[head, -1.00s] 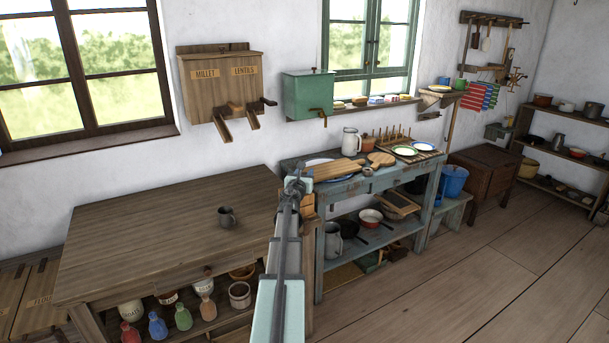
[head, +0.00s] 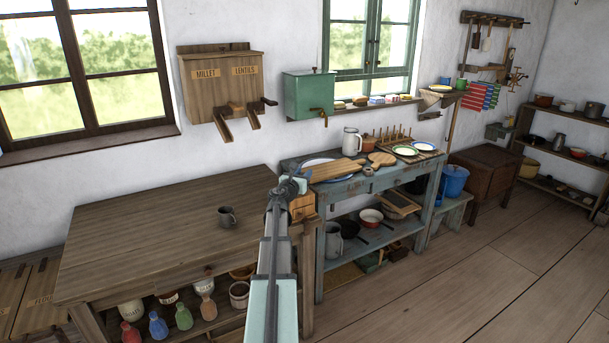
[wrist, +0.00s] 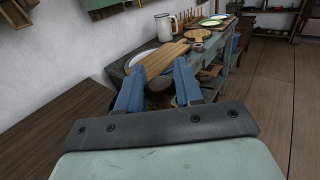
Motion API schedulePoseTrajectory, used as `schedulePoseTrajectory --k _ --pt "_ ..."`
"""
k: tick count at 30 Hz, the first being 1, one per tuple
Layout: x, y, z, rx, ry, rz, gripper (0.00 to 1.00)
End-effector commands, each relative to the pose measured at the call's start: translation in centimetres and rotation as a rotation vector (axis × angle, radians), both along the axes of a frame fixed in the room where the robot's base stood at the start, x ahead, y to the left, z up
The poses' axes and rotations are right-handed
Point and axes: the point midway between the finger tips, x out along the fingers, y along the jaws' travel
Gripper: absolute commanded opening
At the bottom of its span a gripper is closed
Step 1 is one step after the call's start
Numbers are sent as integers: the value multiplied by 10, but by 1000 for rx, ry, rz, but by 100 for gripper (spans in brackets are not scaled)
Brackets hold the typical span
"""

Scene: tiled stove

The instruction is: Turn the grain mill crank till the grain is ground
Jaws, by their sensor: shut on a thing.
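My gripper (head: 297,184) is at the right end of the brown table, over a small wooden box (head: 302,207) that looks like the body of the grain mill. In the wrist view my blue fingers (wrist: 160,88) are on either side of a dark brown rounded knob (wrist: 159,101), shut on it; it looks like the crank's handle. The crank's arm and most of the mill are hidden by my gripper and arm. No grain shows.
The blue-grey bench (head: 350,187) close to the right holds cutting boards (head: 335,170) and dishes. A wooden millet and lentils dispenser (head: 222,85) hangs on the wall.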

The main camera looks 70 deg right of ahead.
Motion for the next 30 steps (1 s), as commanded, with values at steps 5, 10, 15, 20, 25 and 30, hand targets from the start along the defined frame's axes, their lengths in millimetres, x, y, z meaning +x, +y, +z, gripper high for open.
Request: schedulePoseTrajectory --k 5,10,15,20,25,30 --pt "12 4 0 0 -1 -144 0" --pt "22 7 0 0 -2 -299 0" --pt "32 9 0 0 -1 -460 0" --pt "42 9 0 0 0 -612 0" --pt "53 8 0 0 0 -775 0" --pt "62 6 0 0 0 -933 0"
